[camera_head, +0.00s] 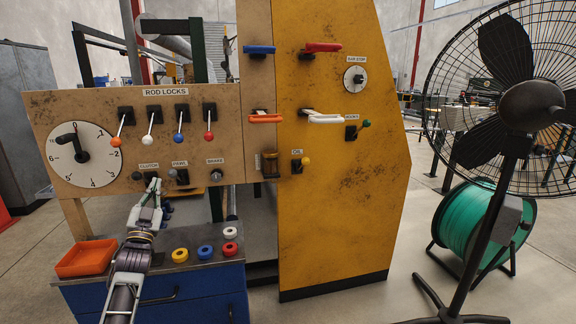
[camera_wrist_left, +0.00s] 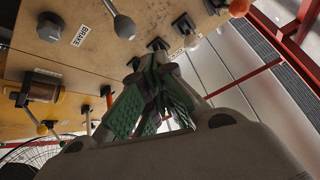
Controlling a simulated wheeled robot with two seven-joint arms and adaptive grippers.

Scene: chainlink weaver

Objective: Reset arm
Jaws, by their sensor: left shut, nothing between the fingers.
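My left gripper (camera_head: 153,186) is shut and empty in front of the lower left part of the weathered control panel (camera_head: 240,100). Its fingertips are close to the clutch control, just under its label; I cannot tell whether they touch it. In the left wrist view the green-padded fingers (camera_wrist_left: 152,95) come together below the panel controls. The pawl lever (camera_head: 173,173) and the brake knob (camera_head: 217,175) are to the right of the gripper. The brake knob also shows in the left wrist view (camera_wrist_left: 50,27). My right gripper is not in view.
Rod lock levers with orange, white, blue and red (camera_head: 209,136) knobs hang above the gripper. A dial (camera_head: 85,155) is at left. Below are an orange tray (camera_head: 86,258) and several coloured rings (camera_head: 205,252) on a blue cabinet. A fan (camera_head: 530,100) stands at right.

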